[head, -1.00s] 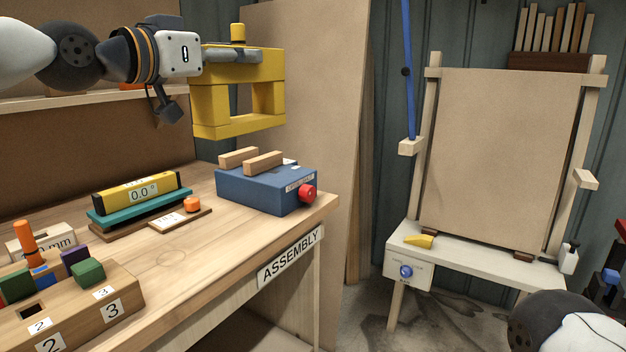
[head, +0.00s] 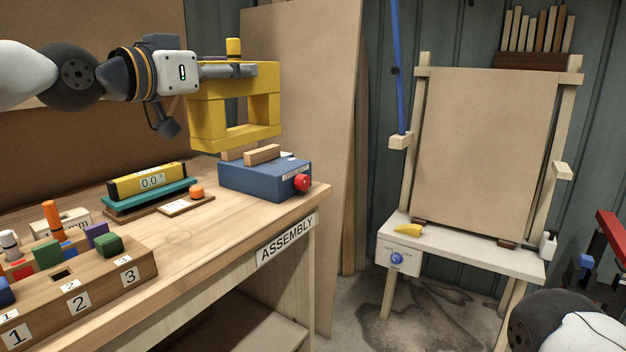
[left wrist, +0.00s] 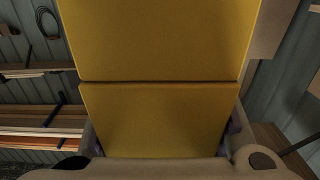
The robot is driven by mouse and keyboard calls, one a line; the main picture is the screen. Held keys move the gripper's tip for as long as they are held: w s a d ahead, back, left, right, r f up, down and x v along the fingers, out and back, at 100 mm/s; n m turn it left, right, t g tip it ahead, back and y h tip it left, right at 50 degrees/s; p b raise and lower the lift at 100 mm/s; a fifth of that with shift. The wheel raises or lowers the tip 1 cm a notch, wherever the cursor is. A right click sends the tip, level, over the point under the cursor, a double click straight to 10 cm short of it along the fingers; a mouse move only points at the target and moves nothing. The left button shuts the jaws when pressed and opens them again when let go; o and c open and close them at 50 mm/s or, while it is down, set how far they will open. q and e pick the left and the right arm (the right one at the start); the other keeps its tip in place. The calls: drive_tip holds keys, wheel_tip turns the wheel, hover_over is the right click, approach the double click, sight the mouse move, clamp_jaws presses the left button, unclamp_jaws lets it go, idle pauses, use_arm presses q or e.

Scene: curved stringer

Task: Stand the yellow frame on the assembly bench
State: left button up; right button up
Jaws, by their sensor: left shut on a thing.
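The yellow frame (head: 207,125) is a thick rectangular frame with an open middle and a small yellow knob on top. My left gripper (head: 228,71) is shut on its upper part and holds it upright above the blue block-like fixture (head: 262,182). In the left wrist view the frame (left wrist: 158,115) fills the middle, close to the camera. The assembly bench (head: 200,226) lies below, with its "ASSEMBLY" label on the front edge. Whether the frame touches the wooden strips on the fixture cannot be told. My right gripper is not in view.
The blue fixture has a red knob (head: 302,183) and wooden strips (head: 262,154). A level (head: 148,181) on a teal base and a numbered block holder (head: 85,280) stand to the left. A white easel table (head: 465,252) stands at right. The bench front is clear.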

sight(210, 147)
use_arm(q)
drive_tip(key=s+a+f+h, duration=0.1)
drive_tip(key=s+a+f, duration=0.15)
drive_tip(key=f, duration=0.85)
drive_tip(key=s+a+f, duration=0.2)
drive_tip(key=a+f, duration=0.1)
drive_tip(key=f, duration=0.8)
drive_tip(key=s+f+m+g+h, duration=0.2)
drive_tip(key=s+f, duration=0.4)
drive_tip(key=s, duration=0.4)
drive_tip(key=s+d+f+m+g+h+p, duration=0.1)
drive_tip(key=s+f+m+g, duration=0.1)
drive_tip(key=s+f, duration=0.5)
drive_tip(key=s, duration=0.4)
drive_tip(key=shift+s+h, duration=0.15)
drive_tip(key=shift+h, duration=0.25)
